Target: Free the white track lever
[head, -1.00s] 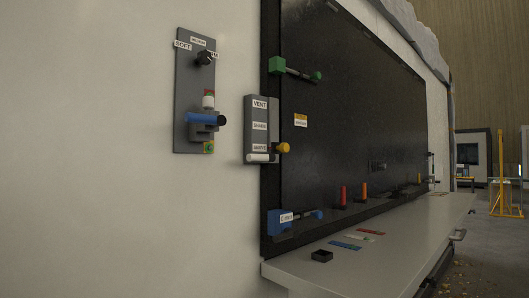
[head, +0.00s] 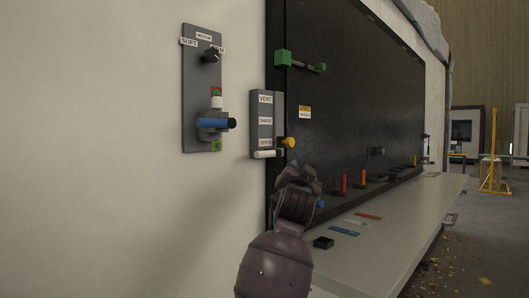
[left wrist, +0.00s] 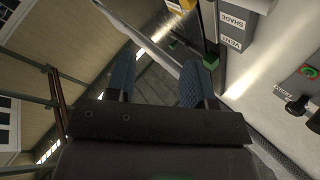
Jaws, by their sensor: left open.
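The white track lever (head: 267,154) lies across the lower end of a grey panel (head: 254,125) labelled VENT, SHADE and a third word. A yellow knob (head: 289,142) sticks out at the panel's lower right. My left gripper (head: 299,172) is in front of the dark board, below and right of the lever, and apart from it as far as I can tell. In the left wrist view its two blue fingers (left wrist: 157,82) stand apart with nothing between them. That view shows the grey panel (left wrist: 224,68) at the upper right. My right gripper is not in view.
A second grey panel (head: 201,80) to the left carries a black dial (head: 211,55), a white piece (head: 217,102) and a blue handle (head: 214,123). A shelf (head: 390,228) below holds small items.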

